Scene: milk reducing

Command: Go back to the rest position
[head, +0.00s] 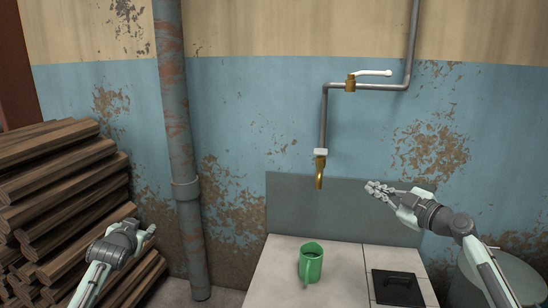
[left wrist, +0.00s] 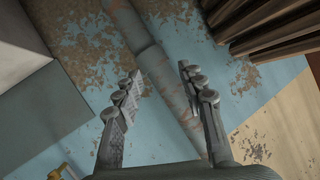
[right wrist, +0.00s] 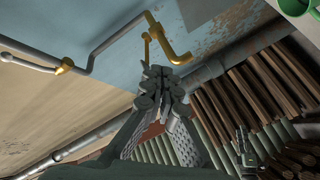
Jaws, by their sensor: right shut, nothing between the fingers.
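My left gripper (head: 146,233) is at the left in the head view, in front of the wood stack and left of the big pipe. In the left wrist view (left wrist: 158,80) its fingers stand apart with nothing between them. My right gripper (head: 374,188) is raised above the right side of the counter, pointing left toward the tap. In the right wrist view (right wrist: 163,80) its fingertips meet with nothing held. A green mug (head: 311,262) stands upright on the counter, clear of both grippers; part of it shows in the right wrist view (right wrist: 296,25).
A brass tap (head: 320,172) hangs over the white tiled counter (head: 270,280), fed by a wall pipe with a white-handled valve (head: 351,83). A black plate (head: 397,290) lies right of the mug. A grey barrel (head: 515,275) stands at right. Stacked wood (head: 60,180) fills the left.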

